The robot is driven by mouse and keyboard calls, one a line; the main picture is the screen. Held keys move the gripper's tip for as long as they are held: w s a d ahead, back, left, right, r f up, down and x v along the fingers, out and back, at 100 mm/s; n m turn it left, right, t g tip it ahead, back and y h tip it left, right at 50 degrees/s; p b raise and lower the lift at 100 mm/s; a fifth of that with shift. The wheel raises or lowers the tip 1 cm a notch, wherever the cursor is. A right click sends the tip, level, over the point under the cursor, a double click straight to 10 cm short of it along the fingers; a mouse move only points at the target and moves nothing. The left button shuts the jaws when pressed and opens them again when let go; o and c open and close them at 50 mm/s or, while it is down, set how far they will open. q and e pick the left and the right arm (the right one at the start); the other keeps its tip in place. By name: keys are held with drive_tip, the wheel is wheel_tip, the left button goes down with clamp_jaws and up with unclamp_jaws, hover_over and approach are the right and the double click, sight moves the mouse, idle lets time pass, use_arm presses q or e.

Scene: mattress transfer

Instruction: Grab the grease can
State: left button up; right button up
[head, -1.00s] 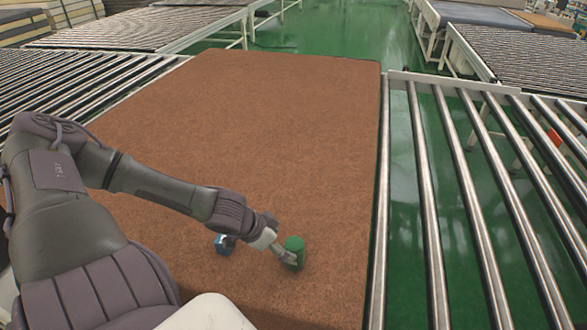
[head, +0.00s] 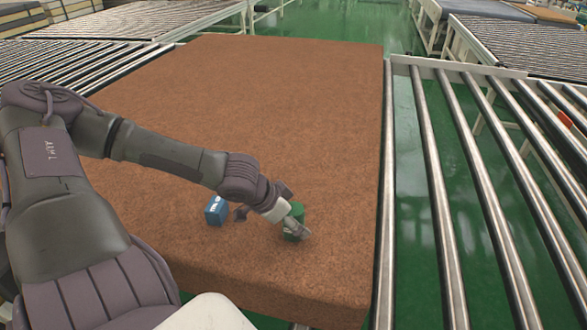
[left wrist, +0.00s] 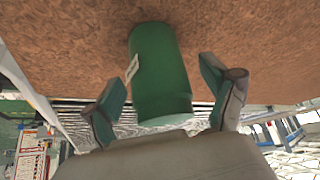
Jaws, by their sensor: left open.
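The grease can, a green cylinder (head: 294,212), stands on the brown mattress (head: 250,110) near its front right part in the head view. My left gripper (head: 297,230) reaches it from the left and partly covers it. In the left wrist view the green can (left wrist: 160,70) shows between the two spread fingers of my left gripper (left wrist: 165,88), with a small pale label on its side. The fingers are open, with a visible gap on each side of the can. My right gripper is not in view.
A small blue box (head: 216,210) with a white mark sits on the mattress left of the can, close to my left gripper. Roller conveyors (head: 470,200) run along the right side, with more at the back left (head: 60,65). The mattress behind the can is clear.

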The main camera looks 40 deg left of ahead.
use_arm(q)
drive_tip(key=shift+c, duration=0.2)
drive_tip(key=c, duration=1.4)
